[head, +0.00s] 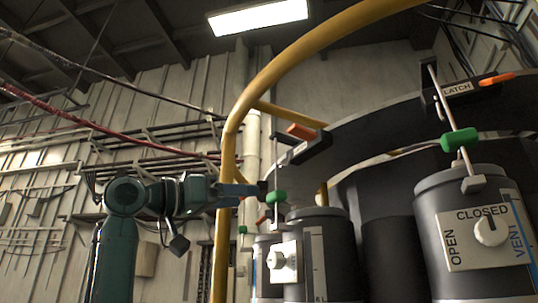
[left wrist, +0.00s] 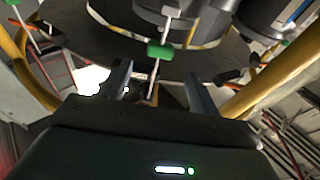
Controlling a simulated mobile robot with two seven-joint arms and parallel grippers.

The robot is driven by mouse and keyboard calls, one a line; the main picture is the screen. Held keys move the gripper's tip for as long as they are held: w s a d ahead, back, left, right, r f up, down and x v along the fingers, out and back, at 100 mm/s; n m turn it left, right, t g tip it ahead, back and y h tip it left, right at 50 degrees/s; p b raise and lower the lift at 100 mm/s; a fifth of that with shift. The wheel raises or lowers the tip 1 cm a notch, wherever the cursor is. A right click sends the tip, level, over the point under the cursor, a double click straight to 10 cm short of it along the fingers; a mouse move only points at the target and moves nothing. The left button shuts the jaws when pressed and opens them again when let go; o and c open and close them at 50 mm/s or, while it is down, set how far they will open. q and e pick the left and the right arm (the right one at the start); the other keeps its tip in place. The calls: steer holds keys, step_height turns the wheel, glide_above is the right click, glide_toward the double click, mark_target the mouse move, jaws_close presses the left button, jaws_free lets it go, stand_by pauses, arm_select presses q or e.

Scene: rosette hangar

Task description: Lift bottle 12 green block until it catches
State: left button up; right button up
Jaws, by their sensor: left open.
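A green block (head: 277,196) sits on a thin upright rod above a dark bottle (head: 322,228) in the middle of the head view. No bottle number is readable. My left gripper (head: 262,193) reaches in from the left, level with this block and just short of it. In the left wrist view the green block (left wrist: 160,51) lies in line with the gap of my open, empty left gripper (left wrist: 158,72), around or just beyond the fingertips; touch cannot be told. Above the block is a black latch bracket (head: 312,149) with an orange lever (head: 300,131). My right gripper is not seen.
A yellow curved rail (head: 231,150) passes close by my left gripper. At right, another bottle (head: 430,213) has a CLOSED/OPEN/VENT knob plate (head: 487,236), a green block (head: 459,139) and a LATCH bracket (head: 470,93). A further green block (head: 242,229) shows lower left.

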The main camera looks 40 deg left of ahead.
mark_target(271, 195)
arm_select(q)
steer(key=shift+x, duration=1.45)
steer(key=shift+p+x, duration=0.7)
steer(key=shift+x, duration=1)
steer(key=shift+w+d+r, duration=0.2)
steer(key=shift+w, duration=0.4)
steer(key=shift+w+p, duration=0.15)
steer(key=shift+p, duration=0.2)
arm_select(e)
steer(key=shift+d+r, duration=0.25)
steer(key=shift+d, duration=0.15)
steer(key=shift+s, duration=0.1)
arm_select(q)
steer(key=c, duration=1.1)
steer(key=shift+c, duration=0.2)
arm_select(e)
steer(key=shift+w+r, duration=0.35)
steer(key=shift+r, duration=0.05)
